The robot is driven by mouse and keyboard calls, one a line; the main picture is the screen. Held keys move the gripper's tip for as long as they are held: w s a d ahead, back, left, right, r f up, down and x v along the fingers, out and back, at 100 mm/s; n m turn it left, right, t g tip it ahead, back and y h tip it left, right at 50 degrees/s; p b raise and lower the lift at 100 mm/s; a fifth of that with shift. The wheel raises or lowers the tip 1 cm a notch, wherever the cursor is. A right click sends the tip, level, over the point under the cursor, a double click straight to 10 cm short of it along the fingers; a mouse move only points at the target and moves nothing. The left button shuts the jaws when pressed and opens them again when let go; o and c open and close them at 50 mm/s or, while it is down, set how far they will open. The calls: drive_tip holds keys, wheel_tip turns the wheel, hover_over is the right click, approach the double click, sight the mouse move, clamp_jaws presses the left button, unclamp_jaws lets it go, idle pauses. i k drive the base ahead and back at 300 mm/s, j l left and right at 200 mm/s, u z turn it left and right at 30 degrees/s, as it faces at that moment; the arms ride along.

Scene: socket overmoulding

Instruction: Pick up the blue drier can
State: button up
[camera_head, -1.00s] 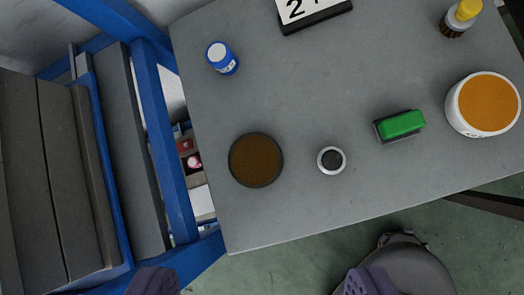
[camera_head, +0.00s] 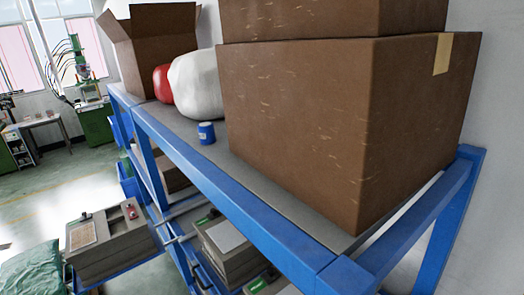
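A small blue can (camera_head: 206,133) with a lighter label stands upright on the top shelf (camera_head: 172,128) of a blue rack. It is close to the shelf's front edge, in front of a white sack and just left of a large cardboard box. My gripper is not in view, so its opening and anything in it are hidden.
A large cardboard box (camera_head: 300,120) fills the right of the shelf, with another box on top. A white sack (camera_head: 197,84), a red sack (camera_head: 162,83) and an open carton (camera_head: 155,50) stand behind the can. Grey moulds (camera_head: 110,240) sit lower; open floor lies left.

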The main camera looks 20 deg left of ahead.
sight(205, 130)
drive_tip(key=i+j+z, duration=0.1)
drive_tip(key=j, duration=0.25)
drive_tip(key=i+j+z, duration=0.15)
drive_tip(key=j, duration=0.2)
drive_tip(key=i+j+z, duration=0.1)
drive_tip(key=j, duration=0.25)
drive_tip(key=i+j+z, duration=0.1)
drive_tip(key=j, duration=0.3)
drive_tip(key=i+j+z, duration=0.1)
drive_tip(key=j, duration=0.3)
drive_tip(key=i+j+z, duration=0.2)
drive_tip(key=i+j, duration=0.15)
drive_tip(key=j, duration=0.3)
drive_tip(key=i+j+z, duration=0.15)
drive_tip(key=j, duration=0.2)
drive_tip(key=i+j+z, duration=0.1)
drive_tip(key=j, duration=0.3)
drive_tip(key=i, duration=0.1)
